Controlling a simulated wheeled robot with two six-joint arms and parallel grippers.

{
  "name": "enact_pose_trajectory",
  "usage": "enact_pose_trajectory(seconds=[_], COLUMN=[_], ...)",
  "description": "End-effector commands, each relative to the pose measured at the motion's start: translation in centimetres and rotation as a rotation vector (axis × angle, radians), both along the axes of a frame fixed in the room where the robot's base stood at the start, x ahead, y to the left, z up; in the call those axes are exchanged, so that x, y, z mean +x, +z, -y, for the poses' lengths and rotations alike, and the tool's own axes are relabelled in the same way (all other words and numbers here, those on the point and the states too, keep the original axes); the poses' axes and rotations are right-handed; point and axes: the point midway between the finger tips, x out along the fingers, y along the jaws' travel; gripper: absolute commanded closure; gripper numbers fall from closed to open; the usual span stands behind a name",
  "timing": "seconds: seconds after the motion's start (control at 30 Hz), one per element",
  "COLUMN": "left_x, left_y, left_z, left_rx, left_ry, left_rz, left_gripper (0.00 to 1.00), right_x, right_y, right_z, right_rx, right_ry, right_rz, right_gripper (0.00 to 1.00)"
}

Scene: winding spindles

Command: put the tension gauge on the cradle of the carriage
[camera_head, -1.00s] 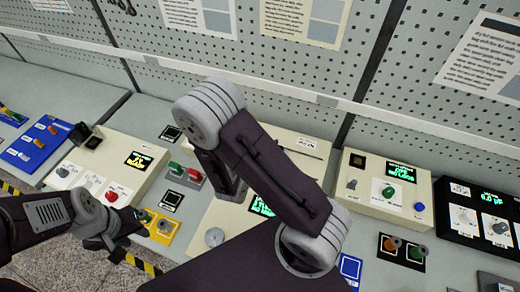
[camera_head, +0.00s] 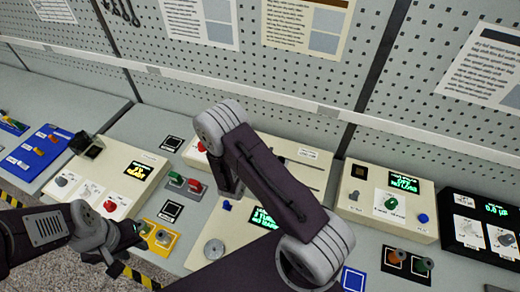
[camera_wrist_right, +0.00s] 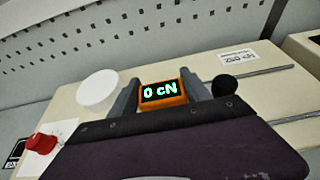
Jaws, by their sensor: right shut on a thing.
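The tension gauge (camera_wrist_right: 163,92) is a small orange block whose dark display reads "0 cN". In the right wrist view it sits between the two fingers of my right gripper (camera_wrist_right: 166,96), which is shut on it. In the head view my right arm hides this gripper and the gauge. Behind and below the gauge is a cream machine (camera_wrist_right: 250,75) with long dark slots; it also shows in the head view (camera_head: 300,152). I cannot make out the carriage's cradle. My left gripper (camera_head: 127,250) is empty beside a yellow block, its fingers apart.
A white round part (camera_wrist_right: 97,90) and a black knob (camera_wrist_right: 225,85) flank the fingers. A red knob (camera_wrist_right: 41,142) is at lower left. Cream control boxes (camera_head: 110,180), a yellow button block (camera_head: 160,238) and a blue panel (camera_head: 38,150) crowd the bench. A pegboard (camera_head: 290,70) stands behind.

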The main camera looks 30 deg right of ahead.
Motion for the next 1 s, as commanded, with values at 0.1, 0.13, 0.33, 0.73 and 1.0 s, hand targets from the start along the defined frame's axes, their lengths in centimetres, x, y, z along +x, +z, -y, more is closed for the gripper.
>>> enact_pose_trajectory(seconds=[0.1,0.13,0.33,0.73,1.0], left_x=[0.0,0.0,0.0,0.0,0.0], left_y=[0.2,0.1,-0.1,-0.2,-0.4], left_z=[0.0,0.0,0.0,0.0,0.0], left_rx=[0.0,0.0,0.0,0.0,0.0], left_ry=[0.0,0.0,0.0,0.0,0.0], left_rz=[0.0,0.0,0.0,0.0,0.0], left_gripper=[0.64,0.64,0.64,0.64,0.64], right_x=[0.0,0.0,0.0,0.0,-1.0], right_y=[-0.5,-0.5,-0.7,-0.8,0.1], right_z=[0.0,0.0,0.0,0.0,-1.5], right_rx=[0.0,0.0,0.0,0.001,0.0], right_ry=[0.0,0.0,0.0,0.0,0.007], right_rz=[0.003,0.004,0.003,0.002,0.002], right_gripper=[0.94,0.94,0.94,0.22,0.22])
